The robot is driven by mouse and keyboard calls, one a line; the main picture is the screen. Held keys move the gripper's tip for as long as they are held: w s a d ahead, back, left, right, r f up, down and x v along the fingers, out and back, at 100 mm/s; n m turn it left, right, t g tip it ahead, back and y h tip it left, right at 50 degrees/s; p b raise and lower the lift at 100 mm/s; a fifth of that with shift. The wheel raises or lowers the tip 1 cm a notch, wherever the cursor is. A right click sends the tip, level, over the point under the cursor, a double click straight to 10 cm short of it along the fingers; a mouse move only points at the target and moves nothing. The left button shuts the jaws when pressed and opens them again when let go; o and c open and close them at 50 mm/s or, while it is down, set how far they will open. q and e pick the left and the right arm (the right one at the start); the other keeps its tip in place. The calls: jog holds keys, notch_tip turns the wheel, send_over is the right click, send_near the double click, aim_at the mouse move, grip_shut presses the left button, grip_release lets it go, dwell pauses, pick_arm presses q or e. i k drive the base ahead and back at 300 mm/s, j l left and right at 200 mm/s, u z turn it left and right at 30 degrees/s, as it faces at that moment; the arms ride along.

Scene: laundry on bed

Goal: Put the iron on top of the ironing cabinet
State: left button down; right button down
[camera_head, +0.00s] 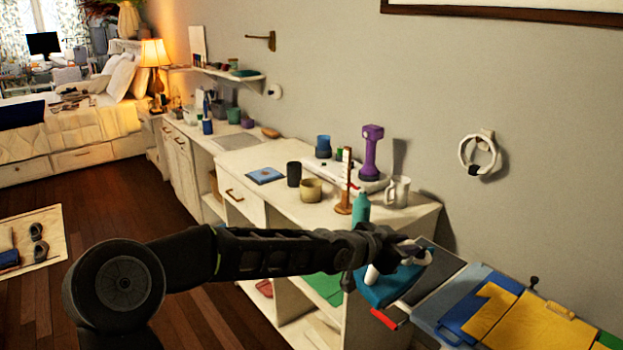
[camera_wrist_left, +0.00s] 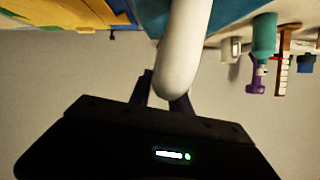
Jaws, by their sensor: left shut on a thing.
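The iron (camera_head: 388,288) has a teal body and a white handle. My left gripper (camera_head: 408,252) is shut on its handle, which runs between the fingers in the left wrist view (camera_wrist_left: 183,50). The iron is at the right end of the long white cabinet (camera_head: 425,214), beside a surface with folded cloths (camera_head: 480,300). I cannot tell whether the iron touches anything beneath it. Neither piece is clearly marked as the ironing cabinet. My right gripper is in neither view.
A teal bottle (camera_head: 361,208), a white mug (camera_head: 397,191), a purple dumbbell (camera_head: 371,153) and a wooden upright piece (camera_head: 346,182) stand close together on the cabinet, near my left wrist. A white ring (camera_head: 479,153) hangs on the wall. Open wood floor (camera_head: 190,250) lies at left.

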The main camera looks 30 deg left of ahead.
aim_at(248, 161)
jog(key=u, duration=2.55)
jog(key=i+l, duration=0.3)
jog(key=i, duration=0.2)
jog(key=i+l, duration=0.3)
jog(key=i, duration=0.2)
jog(key=i+l, duration=0.1)
jog(key=i, duration=0.4)
jog(key=i+l, duration=0.15)
jog(key=i, duration=0.4)
jog(key=i+l, duration=0.1)
jog(key=i, duration=1.5)
jog(key=z, duration=1.65)
